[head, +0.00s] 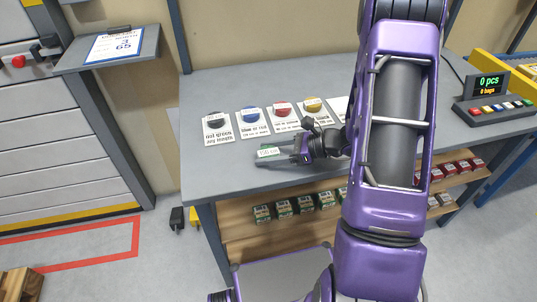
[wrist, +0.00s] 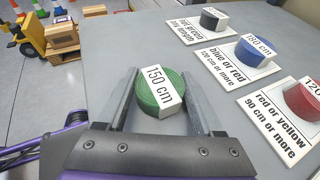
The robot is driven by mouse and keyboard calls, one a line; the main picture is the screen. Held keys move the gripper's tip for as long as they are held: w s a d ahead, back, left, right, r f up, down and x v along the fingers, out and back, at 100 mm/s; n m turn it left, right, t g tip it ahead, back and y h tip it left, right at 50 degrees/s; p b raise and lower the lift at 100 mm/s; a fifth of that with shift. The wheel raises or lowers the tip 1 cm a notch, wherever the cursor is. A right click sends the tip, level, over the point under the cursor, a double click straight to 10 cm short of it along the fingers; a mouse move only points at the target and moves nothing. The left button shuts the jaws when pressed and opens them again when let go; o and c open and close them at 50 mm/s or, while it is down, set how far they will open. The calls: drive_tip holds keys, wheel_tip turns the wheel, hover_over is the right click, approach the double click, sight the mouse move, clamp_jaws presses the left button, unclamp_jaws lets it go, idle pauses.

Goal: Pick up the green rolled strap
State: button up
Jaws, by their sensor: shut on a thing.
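The green rolled strap (wrist: 153,98) with a white "150 cm" label sits between the two fingers of my gripper (wrist: 160,112) in the wrist view. The fingers touch it on both sides, so my gripper is shut on it. In the head view my gripper (head: 278,157) is low over the front left of the grey table, and the strap's label (head: 268,152) shows there. I cannot tell whether the strap still touches the table.
Black (head: 216,118), blue (head: 250,114), red (head: 282,108) and yellow (head: 313,104) rolls stand on printed cards behind my gripper. A counter display (head: 488,82) stands at the right. A wooden shelf (head: 280,226) with small boxes is below the tabletop (head: 240,85).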

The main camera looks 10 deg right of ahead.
drive_tip(key=c, duration=0.4)
